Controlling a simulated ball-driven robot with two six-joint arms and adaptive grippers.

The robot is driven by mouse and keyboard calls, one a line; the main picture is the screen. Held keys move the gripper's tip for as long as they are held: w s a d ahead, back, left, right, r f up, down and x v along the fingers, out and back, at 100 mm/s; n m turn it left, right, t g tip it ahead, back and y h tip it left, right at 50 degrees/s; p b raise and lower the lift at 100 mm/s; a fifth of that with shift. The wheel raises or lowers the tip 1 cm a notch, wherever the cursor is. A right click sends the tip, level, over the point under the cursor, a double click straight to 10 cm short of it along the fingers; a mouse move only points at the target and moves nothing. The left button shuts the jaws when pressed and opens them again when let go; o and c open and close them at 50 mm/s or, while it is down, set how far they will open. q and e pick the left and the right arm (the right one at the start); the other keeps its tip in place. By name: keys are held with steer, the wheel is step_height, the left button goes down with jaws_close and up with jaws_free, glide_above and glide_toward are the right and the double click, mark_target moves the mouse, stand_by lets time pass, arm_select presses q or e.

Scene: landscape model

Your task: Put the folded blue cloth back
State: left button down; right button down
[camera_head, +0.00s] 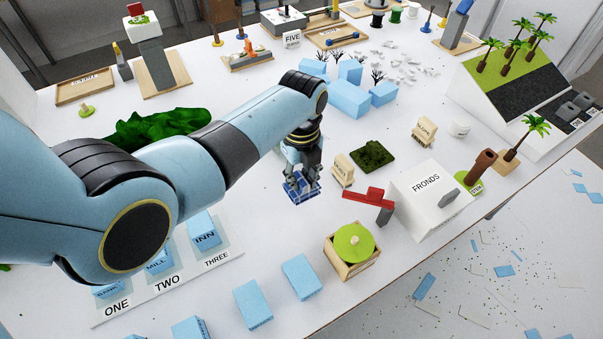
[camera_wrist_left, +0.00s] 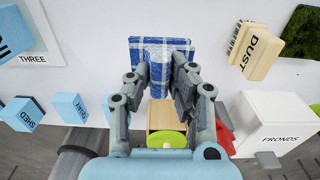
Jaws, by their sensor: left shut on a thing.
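The folded blue cloth (camera_head: 300,190) is dark blue with a white check pattern. My left gripper (camera_head: 303,170) points down over the white table and is shut on it. In the left wrist view the cloth (camera_wrist_left: 160,45) is between the fingertips, with a wider flat part spreading out beyond them. I cannot tell whether the cloth touches the table. My right gripper is not in view.
Close by are a DUST block (camera_head: 343,170), a dark green mat (camera_head: 373,156), a red piece (camera_head: 369,200), the white FRONDS box (camera_head: 428,200) and a wooden box (camera_head: 352,263) with a green round lid. Blue blocks (camera_head: 254,303) line the front. White table lies bare left of the cloth.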

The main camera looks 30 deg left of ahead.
arm_select(q)
steer(key=shift+f+b, duration=1.3)
steer(key=shift+f, duration=0.75)
steer(key=shift+f+b, duration=0.35)
steer(key=shift+f, duration=0.2)
steer(key=shift+f, duration=0.25)
steer(key=c, duration=1.1)
jaws_free()
step_height(320, 180, up, 11)
steer(key=shift+w+r, duration=0.1)
steer(key=shift+w, duration=0.05)
steer(key=shift+r, duration=0.45)
